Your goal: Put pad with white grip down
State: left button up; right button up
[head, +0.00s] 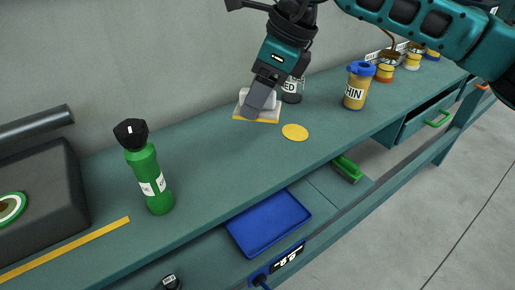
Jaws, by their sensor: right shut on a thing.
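The pad with the white grip (246,108) is at the back of the green bench, near the wall. It has a white top and a thin yellow edge along its base. My right gripper (258,106) comes down from above and is shut on the white grip, hiding part of it. The pad looks level and at or very near the bench top; I cannot tell whether it touches. My left gripper is not in view.
A yellow disc (295,132) lies just right of the pad. A dark labelled can (292,92) and a yellow jar with a blue lid (356,90) stand behind and right. A green bottle (149,175) stands left. The bench between bottle and pad is clear.

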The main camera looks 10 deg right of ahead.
aim_at(250, 161)
notch_tip(250, 161, down, 12)
jog(key=shift+f, duration=0.1)
dwell(0.4)
jog(key=shift+f, duration=0.2)
jog(key=o, duration=1.1)
jog(key=shift+r, duration=0.1)
jog(key=shift+c, duration=0.2)
jog(key=shift+d+r, duration=0.1)
jog(key=shift+r, duration=0.4)
jog(key=v, duration=1.1)
jog(key=shift+s+d+r, duration=0.1)
jog(key=shift+r, duration=0.05)
